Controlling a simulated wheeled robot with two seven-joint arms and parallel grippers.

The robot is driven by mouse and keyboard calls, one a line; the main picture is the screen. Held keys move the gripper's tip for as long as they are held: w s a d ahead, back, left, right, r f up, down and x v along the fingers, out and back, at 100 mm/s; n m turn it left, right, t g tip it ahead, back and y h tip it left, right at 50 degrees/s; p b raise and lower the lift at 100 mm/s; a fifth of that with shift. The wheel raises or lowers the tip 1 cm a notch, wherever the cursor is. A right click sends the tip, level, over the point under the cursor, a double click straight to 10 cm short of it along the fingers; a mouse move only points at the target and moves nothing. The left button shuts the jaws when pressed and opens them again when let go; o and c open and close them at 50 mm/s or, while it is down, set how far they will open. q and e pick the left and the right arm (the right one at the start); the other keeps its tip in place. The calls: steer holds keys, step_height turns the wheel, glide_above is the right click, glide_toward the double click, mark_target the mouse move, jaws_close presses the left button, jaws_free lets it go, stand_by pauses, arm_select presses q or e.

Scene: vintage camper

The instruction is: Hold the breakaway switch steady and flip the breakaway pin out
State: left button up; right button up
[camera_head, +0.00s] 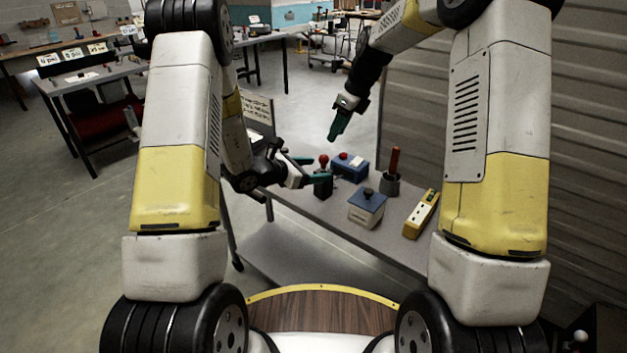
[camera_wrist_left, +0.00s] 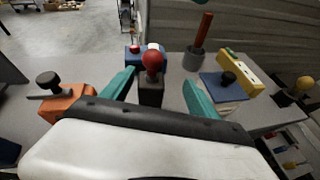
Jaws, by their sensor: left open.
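A small black block with a red ball knob on top (camera_head: 323,187), which looks like the breakaway switch with its pin, stands upright on the grey bench. It also shows in the left wrist view (camera_wrist_left: 151,93), with the red ball (camera_wrist_left: 152,61) seated on top. My left gripper (camera_head: 318,168) is open, its teal fingers on either side of the block, with a gap visible on both sides in the left wrist view (camera_wrist_left: 158,84). My right gripper (camera_head: 336,130) hangs above the bench behind the block, pointing down and apart from everything. Its finger gap cannot be made out.
Behind the block is a blue box with red and white buttons (camera_head: 350,168). To the right are a blue-lidded box (camera_head: 366,212), a grey cup with a red rod (camera_head: 386,187) and a yellow box (camera_head: 421,214). An orange box (camera_wrist_left: 68,104) lies left in the wrist view.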

mark_target(324, 191)
arm_select(q)
steer(key=f, duration=0.1)
steer(key=f+n, duration=0.1)
steer(key=f, duration=0.1)
steer(key=w+f+n+y, duration=0.1)
steer(key=shift+w+a+f+t, duration=0.1)
steer(key=shift+a+f+t, duration=0.05)
steer(key=shift+f+t, duration=0.15)
steer(key=x, duration=0.7)
steer(key=shift+w+f, duration=0.15)
steer(key=shift+w, duration=0.1)
jaws_close()
arm_select(e)
steer(key=shift+c, duration=0.3)
steer(key=c, duration=0.3)
steer(key=d+f+n, duration=0.1)
steer(key=d+f+n+g, duration=0.1)
steer(key=d, duration=0.1)
steer(key=d+f+n, duration=0.1)
steer(key=d, duration=0.1)
steer(key=shift+w+d+n+h, duration=0.15)
steer(key=shift+w+n+h, duration=0.1)
steer(key=shift+n+h, duration=0.15)
jaws_close()
